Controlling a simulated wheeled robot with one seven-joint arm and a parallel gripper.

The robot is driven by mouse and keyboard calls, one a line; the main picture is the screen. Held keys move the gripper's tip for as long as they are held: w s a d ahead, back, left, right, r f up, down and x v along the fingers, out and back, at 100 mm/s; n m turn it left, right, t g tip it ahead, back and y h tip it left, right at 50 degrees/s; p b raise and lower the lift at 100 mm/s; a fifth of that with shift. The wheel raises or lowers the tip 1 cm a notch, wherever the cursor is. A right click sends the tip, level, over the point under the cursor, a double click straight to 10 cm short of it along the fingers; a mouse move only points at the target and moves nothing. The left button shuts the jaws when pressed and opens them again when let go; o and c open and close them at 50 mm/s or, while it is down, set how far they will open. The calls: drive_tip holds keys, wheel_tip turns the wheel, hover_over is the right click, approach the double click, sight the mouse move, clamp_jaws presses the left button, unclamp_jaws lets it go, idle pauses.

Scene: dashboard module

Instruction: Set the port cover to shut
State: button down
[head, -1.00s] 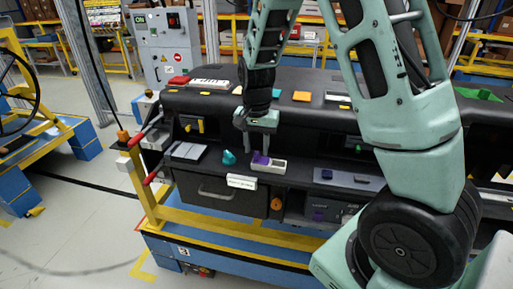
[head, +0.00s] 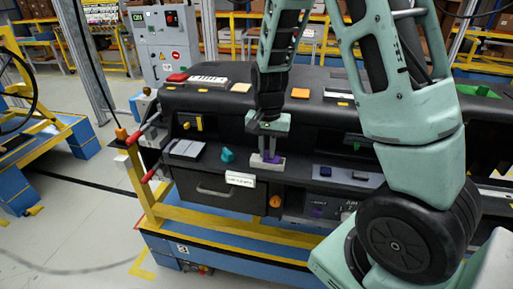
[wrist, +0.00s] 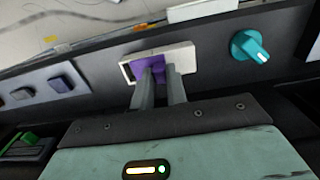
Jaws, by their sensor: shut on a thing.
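The port cover appears to be the purple slider (head: 273,159) on a pale rectangular base (head: 256,165) on the dashboard's front ledge. In the wrist view the purple slider (wrist: 150,59) sits toward the left of the pale base (wrist: 182,55). A narrow dark gap shows at the base's left end. My gripper (head: 269,151) points down over the slider. In the wrist view both fingers of my gripper (wrist: 160,70) are shut on the purple part, hiding some of it.
A teal knob (head: 227,155) stands left of the base, and a grey panel with blue buttons (head: 345,175) lies to the right. A white label plate (head: 240,179) is on the front below. An orange knob (head: 275,201) sits lower down.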

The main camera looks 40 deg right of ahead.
drive_tip(key=shift+s+d, duration=0.5)
drive_tip(key=shift+s, duration=0.1)
drive_tip(key=c, duration=1.4)
unclamp_jaws()
wheel_tip(320, 180, up, 18)
drive_tip(key=b, duration=0.1)
drive_tip(key=shift+f, duration=0.25)
